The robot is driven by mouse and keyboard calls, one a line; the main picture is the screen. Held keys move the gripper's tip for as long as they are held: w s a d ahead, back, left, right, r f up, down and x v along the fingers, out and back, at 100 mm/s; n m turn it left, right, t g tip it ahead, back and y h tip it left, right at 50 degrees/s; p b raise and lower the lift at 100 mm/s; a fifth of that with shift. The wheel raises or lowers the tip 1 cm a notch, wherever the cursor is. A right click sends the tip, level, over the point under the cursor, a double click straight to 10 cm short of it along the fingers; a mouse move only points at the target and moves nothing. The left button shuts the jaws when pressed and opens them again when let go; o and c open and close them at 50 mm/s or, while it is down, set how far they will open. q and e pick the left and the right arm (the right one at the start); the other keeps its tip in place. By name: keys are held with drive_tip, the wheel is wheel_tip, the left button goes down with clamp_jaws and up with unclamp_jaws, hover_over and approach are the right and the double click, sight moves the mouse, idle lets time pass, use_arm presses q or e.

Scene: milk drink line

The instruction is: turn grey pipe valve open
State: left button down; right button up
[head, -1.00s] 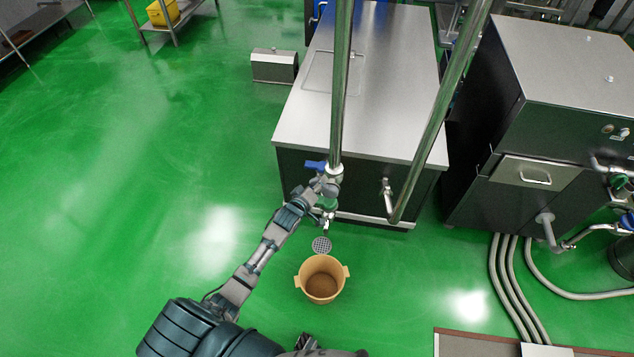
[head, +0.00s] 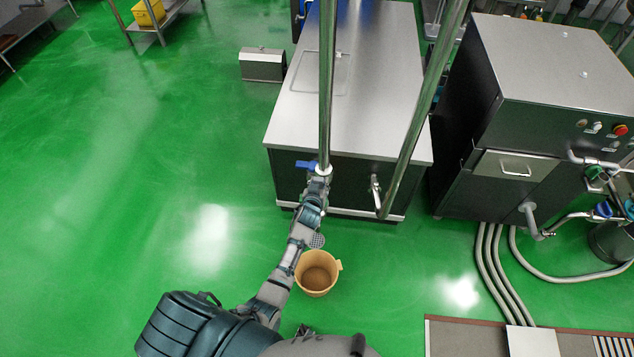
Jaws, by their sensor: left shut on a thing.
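Two shiny grey pipes come down in front of a steel-topped cabinet. The left pipe (head: 326,90) ends at a valve with a blue handle (head: 306,164) pointing left. My left gripper (head: 319,177) is shut at this valve, just below the blue handle. The fingers are small here, and I cannot tell exactly which part of the valve they grip. My forearm hides the lower part of the valve. The right pipe (head: 415,120) has a small grey valve handle (head: 375,190) near its lower end. My right gripper is not in view.
A tan bucket (head: 316,283) stands on the floor below the left pipe, partly behind my arm. A round perforated outlet (head: 317,241) shows above it. The steel cabinet (head: 375,125) stands behind the pipes. A dark machine (head: 540,110) with hoses stands right. The green floor at left is clear.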

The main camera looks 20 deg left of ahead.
use_arm(q)
drive_tip(key=shift+d+f+m, duration=0.35)
drive_tip(key=shift+d+m, duration=0.05)
idle(0.4)
drive_tip(key=c, duration=1)
unclamp_jaws()
drive_tip(key=o, duration=0.3)
drive_tip(key=shift+w+r, duration=0.1)
drive_tip(key=v, duration=1.2)
drive_tip(key=shift+w+d, duration=0.15)
drive_tip(key=shift+d, duration=0.15)
